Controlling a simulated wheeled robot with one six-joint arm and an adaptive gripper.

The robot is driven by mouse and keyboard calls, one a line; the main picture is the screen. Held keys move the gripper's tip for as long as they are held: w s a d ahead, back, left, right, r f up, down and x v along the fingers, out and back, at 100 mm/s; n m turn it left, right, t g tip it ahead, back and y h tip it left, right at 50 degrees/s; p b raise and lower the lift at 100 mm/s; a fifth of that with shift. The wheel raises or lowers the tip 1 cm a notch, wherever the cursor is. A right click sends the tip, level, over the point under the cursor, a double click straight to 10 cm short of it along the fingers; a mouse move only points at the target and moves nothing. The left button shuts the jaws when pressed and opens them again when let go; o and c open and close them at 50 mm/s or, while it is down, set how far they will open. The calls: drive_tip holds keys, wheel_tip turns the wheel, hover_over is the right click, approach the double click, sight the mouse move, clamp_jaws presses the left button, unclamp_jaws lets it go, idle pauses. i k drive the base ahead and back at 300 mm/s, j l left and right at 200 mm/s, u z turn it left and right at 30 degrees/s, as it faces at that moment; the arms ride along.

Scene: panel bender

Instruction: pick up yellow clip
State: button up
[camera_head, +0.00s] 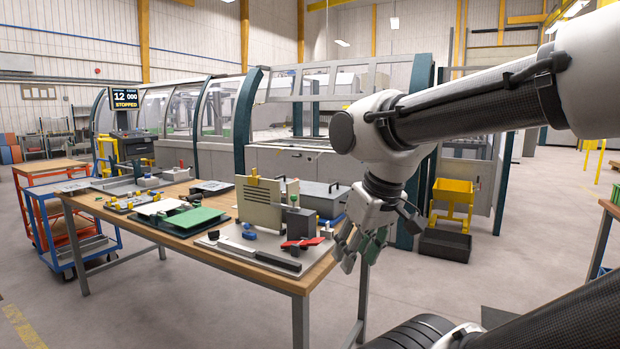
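A small yellow clip (253,176) sits on the top edge of an upright beige panel (262,204) near the right part of the wooden workbench (300,283). Other small yellow pieces (146,194) lie farther left on the bench; I cannot tell whether they are clips. My gripper (361,254) hangs fingers down, just off the bench's right end, well to the right of the clip. Its grey-green fingers look spread apart, and nothing shows between them.
Beside the panel, a grey block with a green knob (293,194), a red part (302,243) and a dark bar (275,259) occupy the bench. A grey case (324,198) stands behind. Green sheets (192,217) lie left. A yellow bin (453,199) stands right, on the floor area.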

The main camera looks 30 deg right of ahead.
sight(253, 180)
drive_tip(key=z, duration=0.35)
drive_tip(key=i+l, duration=0.2)
drive_tip(key=i, duration=0.2)
drive_tip(key=i+l+u, duration=0.15)
drive_tip(key=i, duration=0.3)
drive_tip(key=i+l, duration=0.25)
drive_tip(key=i, duration=0.15)
drive_tip(key=u, duration=0.05)
